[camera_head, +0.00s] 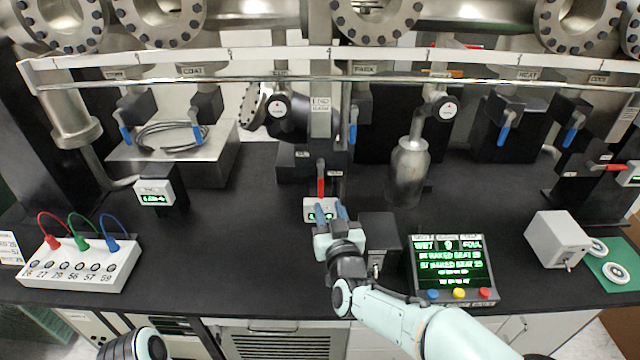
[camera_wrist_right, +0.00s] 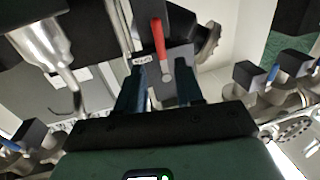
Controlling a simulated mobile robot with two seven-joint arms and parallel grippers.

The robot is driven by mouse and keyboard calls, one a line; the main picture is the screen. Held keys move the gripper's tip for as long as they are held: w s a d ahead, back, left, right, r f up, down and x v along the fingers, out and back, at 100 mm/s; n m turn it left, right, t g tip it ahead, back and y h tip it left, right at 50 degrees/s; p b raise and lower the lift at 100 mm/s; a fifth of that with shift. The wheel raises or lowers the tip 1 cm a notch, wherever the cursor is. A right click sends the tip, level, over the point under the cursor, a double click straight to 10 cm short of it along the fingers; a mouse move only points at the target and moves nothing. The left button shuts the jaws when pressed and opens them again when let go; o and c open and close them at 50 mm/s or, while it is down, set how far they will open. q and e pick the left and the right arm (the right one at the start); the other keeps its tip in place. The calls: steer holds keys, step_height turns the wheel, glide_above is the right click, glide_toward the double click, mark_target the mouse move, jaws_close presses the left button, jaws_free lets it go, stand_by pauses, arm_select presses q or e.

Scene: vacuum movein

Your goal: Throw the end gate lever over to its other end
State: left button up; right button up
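My right gripper (camera_head: 330,212) is in front of the lever, just nearer to me. In the wrist view its blue fingers (camera_wrist_right: 160,88) are apart with nothing between them, and the lever is beyond the gap. My left gripper is out of view; only part of my left arm shows.
A small display box (camera_head: 308,208) sits close by the right gripper. A black box (camera_head: 379,236) and a monitor (camera_head: 451,266) stand to its right. Pipes with blue-handled valves and a long rail (camera_head: 200,84) run behind.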

mark_target(322, 187)
steer(key=w, duration=0.3)
steer(key=w+a+p, duration=0.1)
steer(key=w, duration=0.2)
steer(key=w+a, duration=0.1)
steer(key=w, duration=0.2)
steer(key=shift+w, duration=0.2)
jaws_close()
